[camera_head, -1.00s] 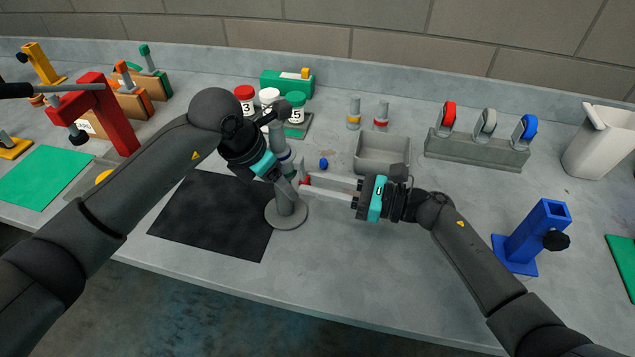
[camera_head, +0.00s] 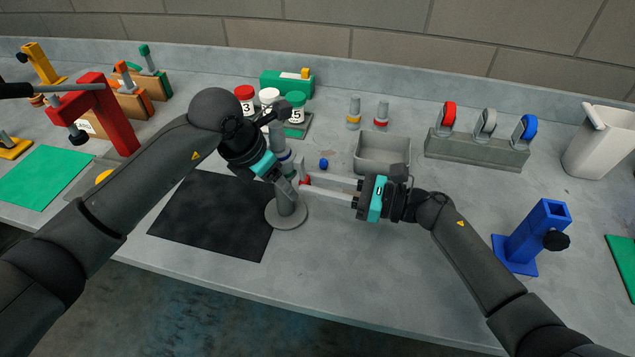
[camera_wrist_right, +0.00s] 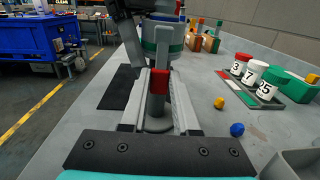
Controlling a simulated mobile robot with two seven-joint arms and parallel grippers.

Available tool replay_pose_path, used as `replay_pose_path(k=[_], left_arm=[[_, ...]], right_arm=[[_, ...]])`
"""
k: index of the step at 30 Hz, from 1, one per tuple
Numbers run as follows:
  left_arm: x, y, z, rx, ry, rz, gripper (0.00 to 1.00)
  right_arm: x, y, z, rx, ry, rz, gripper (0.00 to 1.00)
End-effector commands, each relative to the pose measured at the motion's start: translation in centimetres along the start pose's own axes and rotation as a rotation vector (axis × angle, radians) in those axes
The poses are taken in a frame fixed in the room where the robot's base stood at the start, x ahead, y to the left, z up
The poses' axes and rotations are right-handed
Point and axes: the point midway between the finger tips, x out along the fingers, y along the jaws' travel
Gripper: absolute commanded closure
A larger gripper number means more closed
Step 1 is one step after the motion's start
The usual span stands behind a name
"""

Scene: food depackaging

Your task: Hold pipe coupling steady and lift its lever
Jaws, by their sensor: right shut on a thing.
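The pipe coupling (camera_head: 285,158) stands upright on a grey post with a round base (camera_head: 287,217), at the right edge of a black mat. In the right wrist view the coupling (camera_wrist_right: 163,38) is grey with a green band. Its red lever (camera_wrist_right: 159,82) points down between the fingers of my right gripper (camera_wrist_right: 162,95). In the head view my right gripper (camera_head: 306,183) reaches in from the right and is shut on this lever. My left gripper (camera_head: 284,178) is at the coupling from the left; its fingertips are partly hidden, and its grip is unclear.
The black mat (camera_head: 208,217) lies left of the post. A grey bin (camera_head: 382,157) stands behind my right gripper. A small blue piece (camera_head: 323,164) lies near it. Numbered jars (camera_head: 268,97) stand behind. A blue stand (camera_head: 539,233) is at right. The front middle of the bench is clear.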

Motion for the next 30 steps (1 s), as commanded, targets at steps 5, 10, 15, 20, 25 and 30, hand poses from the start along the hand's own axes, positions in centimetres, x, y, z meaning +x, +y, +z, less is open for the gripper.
replay_pose_path(k=[5, 10, 15, 20, 25, 30], left_arm=[[-0.2, 0.1, 0.2, -0.001, -0.006, 0.003, 1.0], [-0.2, 0.1, 0.2, -0.001, -0.006, 0.004, 1.0], [-0.2, 0.1, 0.2, -0.001, -0.006, 0.004, 1.0], [-0.2, 0.1, 0.2, -0.001, -0.006, 0.004, 1.0], [-0.2, 0.1, 0.2, 0.0, -0.006, 0.004, 1.0], [-0.2, 0.1, 0.2, 0.0, -0.006, 0.004, 1.0]], right_arm=[[0.0, 0.1, 0.0, 0.0, 0.0, 0.002, 1.0], [0.0, 0.1, 0.0, 0.0, 0.0, 0.003, 1.0], [-0.1, 0.1, 0.1, -0.001, 0.015, 0.006, 1.0], [-0.3, 0.1, 0.3, -0.005, 0.069, 0.009, 1.0], [-0.7, 0.1, 0.8, -0.009, 0.172, 0.01, 1.0], [-1.3, 0.1, 1.5, -0.014, 0.312, 0.01, 1.0]])
